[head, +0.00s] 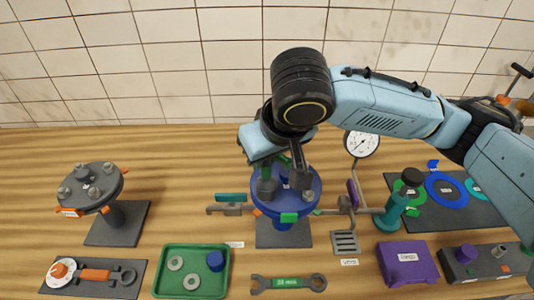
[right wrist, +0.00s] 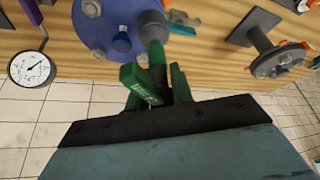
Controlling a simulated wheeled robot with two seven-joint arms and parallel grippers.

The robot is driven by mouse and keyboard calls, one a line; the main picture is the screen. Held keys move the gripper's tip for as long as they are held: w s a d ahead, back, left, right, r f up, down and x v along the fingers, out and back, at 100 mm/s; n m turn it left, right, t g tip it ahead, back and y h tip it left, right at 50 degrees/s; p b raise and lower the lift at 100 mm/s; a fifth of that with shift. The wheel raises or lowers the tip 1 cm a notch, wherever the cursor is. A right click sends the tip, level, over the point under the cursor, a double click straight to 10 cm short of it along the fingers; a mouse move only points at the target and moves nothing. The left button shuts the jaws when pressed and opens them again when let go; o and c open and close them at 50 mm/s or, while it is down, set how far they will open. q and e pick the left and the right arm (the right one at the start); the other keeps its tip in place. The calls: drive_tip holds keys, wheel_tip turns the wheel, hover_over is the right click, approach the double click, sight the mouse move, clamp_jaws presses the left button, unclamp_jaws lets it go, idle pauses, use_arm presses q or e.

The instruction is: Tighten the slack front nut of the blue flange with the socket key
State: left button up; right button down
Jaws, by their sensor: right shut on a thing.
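The blue flange (head: 312,192) stands on a dark base plate at the middle of the table; it also shows in the right wrist view (right wrist: 108,22). My right gripper (head: 284,163) is above it, shut on the green socket key (right wrist: 140,82). The key's grey socket (right wrist: 152,27) points down at the flange's rim, and in the head view the socket (head: 266,187) is over its left part. Whether it sits on a nut is hidden. A bare nut (right wrist: 98,54) shows on the rim in the wrist view. My left gripper is not in view.
A grey flange (head: 88,183) stands at left. In front are a green tray (head: 222,286) with rings, an open-ended wrench (head: 288,282) and a purple box (head: 407,264). A gauge (head: 360,145) and a teal bottle (head: 396,207) stand right of the blue flange.

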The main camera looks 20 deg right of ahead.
drive_tip(key=shift+s+d+f, duration=0.1)
drive_tip(key=shift+s+f, duration=0.1)
drive_tip(key=shift+f, duration=0.3)
drive_tip(key=shift+s+f, duration=0.15)
drive_tip(key=shift+f, duration=0.75)
drive_tip(key=shift+s+r, duration=0.1)
drive_tip(key=shift+r+p, duration=0.2)
drive_tip(key=shift+p, duration=0.65)
drive_tip(key=shift+r+p, duration=0.25)
drive_tip(key=shift+p, duration=0.35)
drive_tip(key=shift+n+p, duration=0.5)
